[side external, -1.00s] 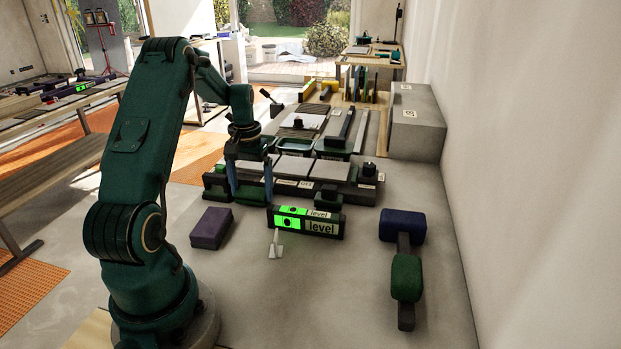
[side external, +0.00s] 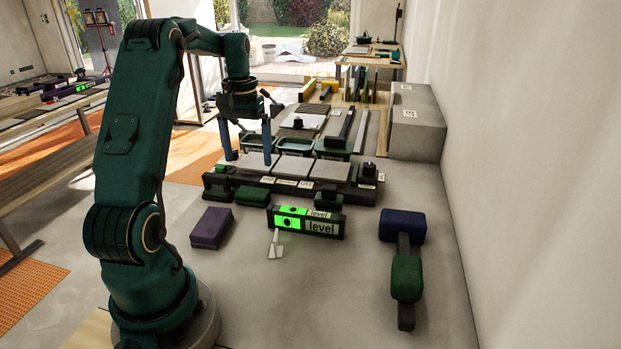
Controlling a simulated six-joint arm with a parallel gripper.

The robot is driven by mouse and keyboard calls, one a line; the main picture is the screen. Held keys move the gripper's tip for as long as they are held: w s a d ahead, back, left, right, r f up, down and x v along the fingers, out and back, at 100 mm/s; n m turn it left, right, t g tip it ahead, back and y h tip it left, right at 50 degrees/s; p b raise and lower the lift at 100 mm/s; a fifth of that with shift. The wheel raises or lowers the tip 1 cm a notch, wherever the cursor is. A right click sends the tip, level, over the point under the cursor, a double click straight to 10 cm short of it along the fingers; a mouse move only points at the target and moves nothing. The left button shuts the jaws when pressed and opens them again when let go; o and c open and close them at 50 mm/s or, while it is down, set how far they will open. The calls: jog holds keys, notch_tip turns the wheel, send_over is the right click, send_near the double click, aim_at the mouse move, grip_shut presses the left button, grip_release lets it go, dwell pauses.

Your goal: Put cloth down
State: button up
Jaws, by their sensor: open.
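A small dark green folded pad (side external: 251,196), which looks like the cloth, lies at the front left of the tile rig, beside a purple block (side external: 211,228). My gripper (side external: 248,161) is open and empty, with its two blue fingers spread apart. The grey tiles (side external: 293,166) lie in a row on the dark rig base (side external: 345,189). Nothing is between the fingers.
A level with a green display (side external: 307,222) stands in front of the rig, with a small white tool (side external: 276,245) by it. Trays (side external: 262,143) stand behind the tiles.

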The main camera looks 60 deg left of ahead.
jog(key=w+d+r+m+t+y, duration=0.15)
jog(key=d+r+m, duration=0.45)
jog(key=d, duration=1)
jog(key=s+d+m+t+h, duration=0.1)
jog(key=s+d+m+t, duration=0.2)
jog(key=s+d, duration=0.6)
jog(key=d+f+t, duration=0.1)
jog(key=d, duration=0.2)
jog(key=shift+s+d, duration=0.15)
jog(key=shift+d, duration=0.1)
